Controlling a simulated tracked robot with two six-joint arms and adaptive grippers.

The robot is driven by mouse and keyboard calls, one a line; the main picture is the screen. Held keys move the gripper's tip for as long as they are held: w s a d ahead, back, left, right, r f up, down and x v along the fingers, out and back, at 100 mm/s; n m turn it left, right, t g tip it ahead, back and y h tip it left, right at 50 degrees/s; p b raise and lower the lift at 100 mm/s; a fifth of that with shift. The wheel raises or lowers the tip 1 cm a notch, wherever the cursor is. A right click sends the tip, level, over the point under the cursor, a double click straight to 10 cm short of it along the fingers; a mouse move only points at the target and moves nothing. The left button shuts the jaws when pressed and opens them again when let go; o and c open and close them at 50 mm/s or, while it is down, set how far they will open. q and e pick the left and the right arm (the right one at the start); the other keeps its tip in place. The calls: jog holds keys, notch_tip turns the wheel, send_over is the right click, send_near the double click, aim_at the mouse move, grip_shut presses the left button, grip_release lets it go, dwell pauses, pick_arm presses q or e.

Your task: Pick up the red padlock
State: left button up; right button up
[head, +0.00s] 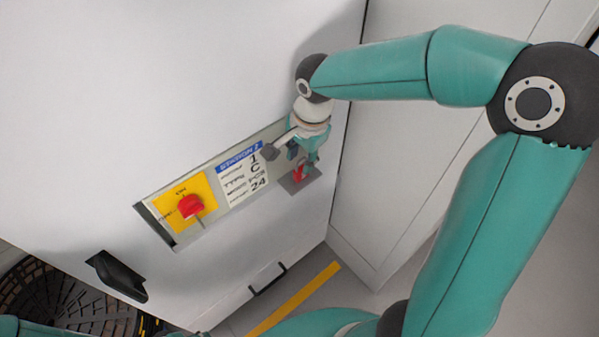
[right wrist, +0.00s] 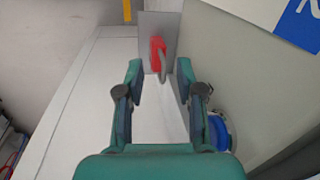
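The red padlock (head: 300,174) rests against a small grey plate (head: 310,184) on the white cabinet front, to the right of the label. It also shows in the right wrist view (right wrist: 157,53), with its grey shackle toward the right. My right gripper (head: 303,154) is close to the padlock and partly covers it in the head view. In the right wrist view the right gripper (right wrist: 160,72) is open, its fingers apart on either side of the line to the padlock, which lies just beyond the tips. I cannot tell the exact gap. My left gripper is not in view.
A red rotary switch (head: 190,206) on a yellow plate and a printed label (head: 243,177) sit left of the padlock on the same panel. A black handle (head: 118,275) and a dark bar handle (head: 267,280) are lower. A yellow floor stripe (head: 292,302) runs below.

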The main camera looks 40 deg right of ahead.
aim_at(300, 170)
jog(key=shift+w+d+f, duration=0.1)
jog(key=shift+w+f, duration=0.05)
jog(key=shift+f, duration=1.2)
jog(key=shift+w+f, duration=0.15)
jog(key=shift+f, duration=1.15)
grip_shut()
